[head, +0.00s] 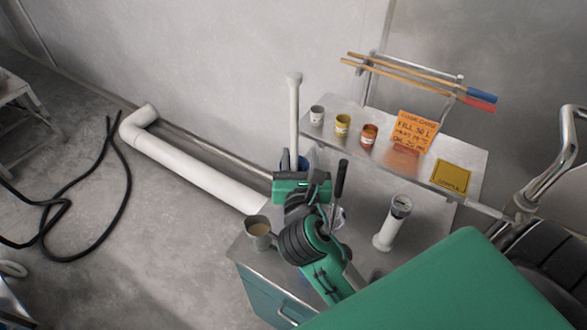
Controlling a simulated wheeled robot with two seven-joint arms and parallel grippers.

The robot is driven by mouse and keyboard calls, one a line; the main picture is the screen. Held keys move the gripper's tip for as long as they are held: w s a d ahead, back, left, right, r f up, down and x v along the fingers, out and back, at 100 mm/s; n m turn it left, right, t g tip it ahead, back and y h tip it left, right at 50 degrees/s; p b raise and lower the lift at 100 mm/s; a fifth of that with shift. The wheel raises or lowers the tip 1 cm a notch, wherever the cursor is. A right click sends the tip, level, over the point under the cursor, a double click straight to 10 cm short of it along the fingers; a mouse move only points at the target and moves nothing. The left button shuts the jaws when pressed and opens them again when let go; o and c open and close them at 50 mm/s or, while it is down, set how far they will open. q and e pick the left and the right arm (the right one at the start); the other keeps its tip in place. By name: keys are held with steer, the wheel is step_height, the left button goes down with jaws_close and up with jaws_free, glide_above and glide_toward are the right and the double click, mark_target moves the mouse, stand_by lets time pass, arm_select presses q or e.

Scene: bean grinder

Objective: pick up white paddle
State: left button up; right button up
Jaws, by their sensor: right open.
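The white paddle (294,115) stands nearly upright, its long pale handle rising against the wall near the middle of the head view. Its lower end goes down behind my right gripper, beside a blue thing (287,160) that is mostly covered. My right gripper (300,180) is green and dark, open, and close in front of the paddle's lower part. Its fingers are largely hidden, and I cannot tell whether they touch the paddle. My left gripper is not in view.
A steel shelf (470,187) holds three small cups, an orange sign (412,132) and a yellow card (451,177). Two long-handled tools (420,75) hang above. A grey cup (259,233) and a white gauge cylinder (393,222) stand on the lower steel top. A white pipe (195,172) runs along the wall.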

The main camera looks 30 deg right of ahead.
mark_target(294, 120)
steer(key=x, duration=0.2)
steer(key=p+x, duration=0.1)
steer(key=x, duration=0.2)
steer(key=p+x, duration=0.1)
steer(key=x, duration=0.2)
steer(key=shift+w+r, duration=0.2)
steer(key=shift+r, duration=0.2)
steer(key=x, duration=0.1)
steer(key=p+x, duration=0.1)
steer(key=x, duration=0.1)
steer(key=p+x, duration=0.1)
steer(key=x, duration=0.1)
steer(key=shift+w+a+f, duration=0.1)
steer(key=shift+a+f, duration=0.15)
steer(key=shift+a, duration=0.05)
steer(key=shift+w+d+f, duration=0.1)
steer(key=shift+w+d, duration=0.05)
steer(key=shift+w, duration=0.1)
jaws_close()
